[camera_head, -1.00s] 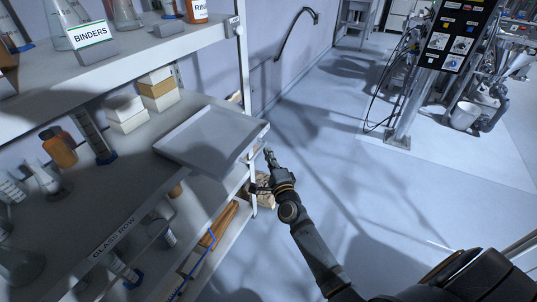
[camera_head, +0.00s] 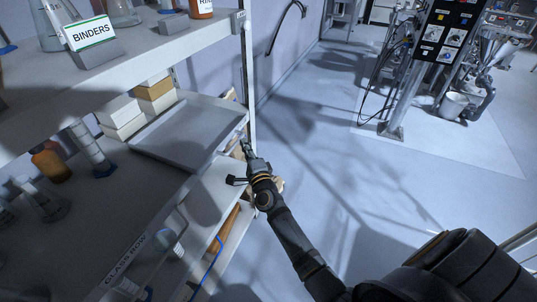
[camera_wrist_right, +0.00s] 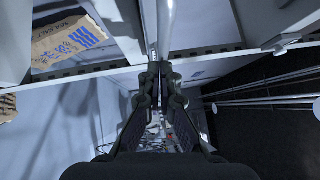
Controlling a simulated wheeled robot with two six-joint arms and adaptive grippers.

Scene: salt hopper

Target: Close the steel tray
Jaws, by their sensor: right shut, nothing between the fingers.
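The grey steel tray (camera_head: 190,128) is a flat, shallow, empty tray on the middle shelf at the left of the head view. Its right end lies about level with the shelf's upright post, and its front edge runs along the shelf front. My right gripper (camera_head: 247,150) is just off the tray's front right corner, fingers together and empty; whether it touches the tray I cannot tell. In the right wrist view the closed fingertips (camera_wrist_right: 160,70) point at a pale horizontal edge. My left gripper is not in view.
A shelf post (camera_head: 248,75) rises beside the gripper. A sea salt bag (camera_wrist_right: 65,42) shows in the wrist view.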

